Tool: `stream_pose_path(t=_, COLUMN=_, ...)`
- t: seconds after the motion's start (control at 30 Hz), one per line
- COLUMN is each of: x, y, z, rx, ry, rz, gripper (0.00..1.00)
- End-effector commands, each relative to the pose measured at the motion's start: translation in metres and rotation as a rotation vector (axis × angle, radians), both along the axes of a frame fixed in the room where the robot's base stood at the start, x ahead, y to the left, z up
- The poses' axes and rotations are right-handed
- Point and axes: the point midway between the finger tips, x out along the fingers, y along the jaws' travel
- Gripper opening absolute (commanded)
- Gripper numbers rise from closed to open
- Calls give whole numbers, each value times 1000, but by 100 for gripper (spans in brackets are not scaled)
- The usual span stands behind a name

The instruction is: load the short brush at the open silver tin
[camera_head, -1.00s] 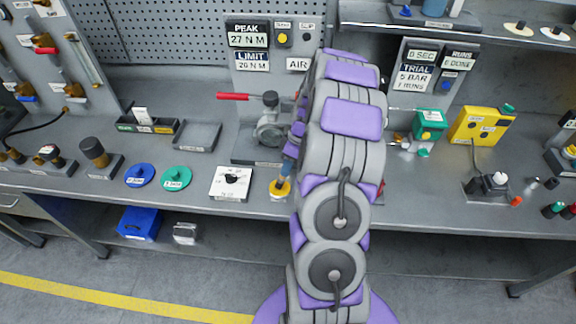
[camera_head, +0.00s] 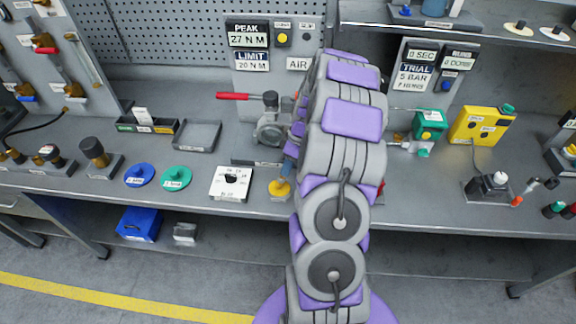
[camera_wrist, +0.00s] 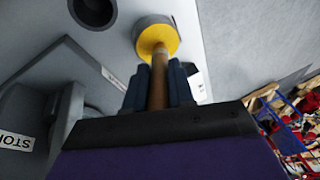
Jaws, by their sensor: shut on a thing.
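The open silver tin (camera_head: 279,190) stands near the bench's front edge, with yellow contents. In the wrist view the tin (camera_wrist: 147,23) shows as a grey round wall with a yellow face. My gripper (camera_wrist: 156,88) has its dark blue fingers shut on the brown handle of the short brush (camera_wrist: 159,70). The brush's far end meets the yellow face in this view; its bristles are hidden, and I cannot tell how deep it sits. In the head view my gripper (camera_head: 287,168) is just above the tin, mostly hidden by my arm.
A valve with a red lever (camera_head: 268,125) stands behind. Green (camera_head: 176,178) and blue (camera_head: 139,175) lids lie further left. A yellow box (camera_head: 481,125) stands at the right.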

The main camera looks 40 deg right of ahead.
Motion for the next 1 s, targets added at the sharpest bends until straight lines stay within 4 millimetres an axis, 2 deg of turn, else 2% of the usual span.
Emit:
stream_pose_path(t=0.17, x=0, y=0, z=2, rx=1, ry=3, rz=1, gripper=0)
stream_pose_path(t=1.0, x=-1, y=1, z=64, rx=1, ry=0, rz=1, gripper=0)
